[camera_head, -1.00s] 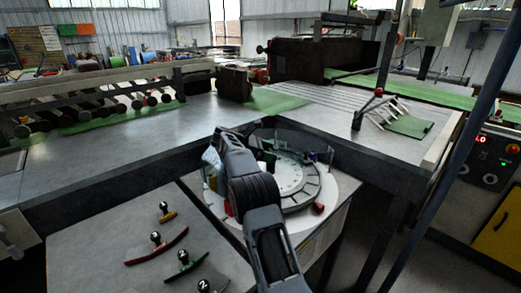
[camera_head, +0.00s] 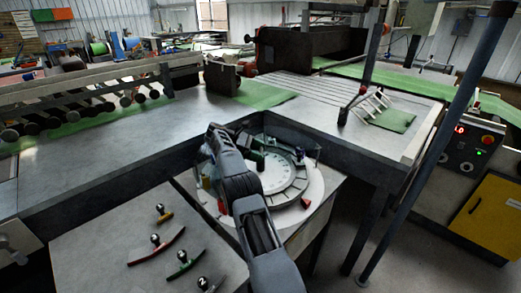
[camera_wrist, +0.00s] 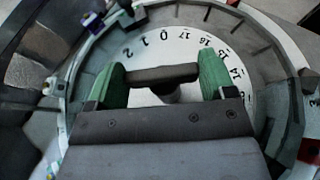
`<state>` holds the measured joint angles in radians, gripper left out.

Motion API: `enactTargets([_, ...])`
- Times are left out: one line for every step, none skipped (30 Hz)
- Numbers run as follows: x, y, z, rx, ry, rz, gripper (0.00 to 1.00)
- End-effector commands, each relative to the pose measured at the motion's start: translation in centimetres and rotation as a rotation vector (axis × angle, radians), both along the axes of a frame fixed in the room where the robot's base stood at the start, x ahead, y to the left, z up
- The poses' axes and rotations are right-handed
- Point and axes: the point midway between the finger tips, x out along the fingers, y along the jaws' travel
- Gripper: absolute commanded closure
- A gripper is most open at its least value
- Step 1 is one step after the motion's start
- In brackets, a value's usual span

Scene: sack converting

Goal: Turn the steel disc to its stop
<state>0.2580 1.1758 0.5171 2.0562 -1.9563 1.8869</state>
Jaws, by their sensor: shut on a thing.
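The steel disc (camera_head: 281,178) is a pale round plate set in the corner between two grey tables. In the wrist view the disc (camera_wrist: 150,55) has black numbers along its edge, with 0, 1 and 2 at upper left and 17 down to about 13 at right. My gripper (camera_wrist: 162,76) has green finger pads. They are shut on the two ends of a dark crossbar handle (camera_wrist: 150,75) over the disc's middle. The gripper body hides the near half of the disc. In the head view my arm covers the disc's left side.
A ring of grey segments (camera_wrist: 280,75) surrounds the disc, with small coloured blocks at its edge. A red block (camera_head: 305,203) sits on the white round base. Several knobbed curved tools (camera_head: 157,255) lie on the near-left table. A control panel (camera_head: 475,145) stands at right.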

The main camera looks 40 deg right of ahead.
Motion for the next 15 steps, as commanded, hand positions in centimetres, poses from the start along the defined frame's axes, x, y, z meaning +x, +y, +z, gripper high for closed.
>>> enactTargets([0.03, -0.02, 0.25, -0.004, -0.005, 0.000, 0.66])
enactTargets([0.03, -0.01, 0.25, -0.004, -0.005, 0.000, 0.66])
enactTargets([0.04, 0.00, 0.23, -0.004, -0.005, 0.000, 0.66])
enactTargets([0.04, 0.00, 0.22, -0.004, -0.005, 0.000, 0.66])
enactTargets([0.03, 0.00, 0.20, -0.004, -0.005, 0.000, 0.66])
enactTargets([0.03, 0.00, 0.20, -0.004, -0.005, 0.000, 0.66])
enactTargets([0.03, 0.01, 0.20, -0.004, -0.005, 0.000, 0.66])
enactTargets([0.03, 0.01, 0.20, -0.004, -0.005, 0.000, 0.66])
enactTargets([0.03, 0.00, 0.19, -0.004, -0.005, 0.000, 0.66])
enactTargets([0.03, 0.00, 0.18, -0.004, -0.004, -0.001, 0.66])
enactTargets([0.03, 0.00, 0.18, -0.004, -0.004, -0.001, 0.66])
enactTargets([0.03, 0.00, 0.17, -0.004, -0.004, -0.001, 0.21])
enactTargets([0.02, 0.01, 0.17, -0.004, -0.004, -0.001, 0.18])
enactTargets([0.02, 0.01, 0.16, -0.003, -0.004, -0.001, 0.15])
enactTargets([0.02, 0.02, 0.13, -0.003, -0.004, -0.001, 0.11])
